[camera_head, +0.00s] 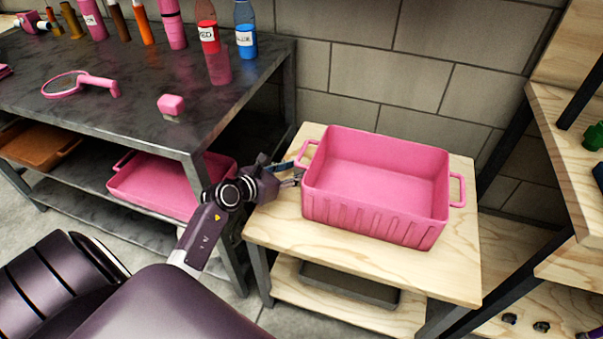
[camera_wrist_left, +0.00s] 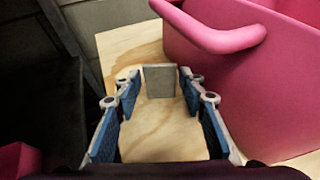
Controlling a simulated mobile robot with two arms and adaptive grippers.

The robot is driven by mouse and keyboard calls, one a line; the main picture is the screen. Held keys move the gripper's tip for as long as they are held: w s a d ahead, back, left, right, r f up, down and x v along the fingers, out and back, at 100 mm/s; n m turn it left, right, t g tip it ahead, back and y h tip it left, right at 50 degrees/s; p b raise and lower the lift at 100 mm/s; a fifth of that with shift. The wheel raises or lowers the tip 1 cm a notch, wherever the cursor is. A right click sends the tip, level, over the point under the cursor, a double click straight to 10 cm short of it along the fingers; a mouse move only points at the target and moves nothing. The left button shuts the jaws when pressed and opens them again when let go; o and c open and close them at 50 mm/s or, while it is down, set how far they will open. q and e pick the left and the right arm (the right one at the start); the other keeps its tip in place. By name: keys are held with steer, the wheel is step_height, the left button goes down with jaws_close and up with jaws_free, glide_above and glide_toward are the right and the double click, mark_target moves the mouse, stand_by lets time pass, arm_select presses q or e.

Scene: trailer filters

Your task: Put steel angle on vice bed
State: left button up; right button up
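In the left wrist view, a small grey flat-faced piece (camera_wrist_left: 160,80), which looks like the steel angle, stands upright on the light wooden table top (camera_wrist_left: 165,135). My left gripper (camera_wrist_left: 159,82) is open, with its fingertips on either side of the piece and narrow gaps showing. In the head view, my left gripper (camera_head: 298,172) is low over the left side of the wooden table, beside the pink crate. The piece cannot be made out there. No vice bed can be made out in either view. My right gripper is not in view.
The pink crate (camera_head: 375,220) stands on the table, its handle (camera_wrist_left: 215,32) close to my left gripper. A dark workbench (camera_head: 130,110) with bottles and a pink mirror is at the left. Wooden shelving (camera_head: 575,180) is at the right. The table front is clear.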

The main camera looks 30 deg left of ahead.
arm_select(q)
steer(key=c, duration=1)
steer(key=shift+w, duration=0.1)
jaws_close()
steer(key=shift+r, duration=0.1)
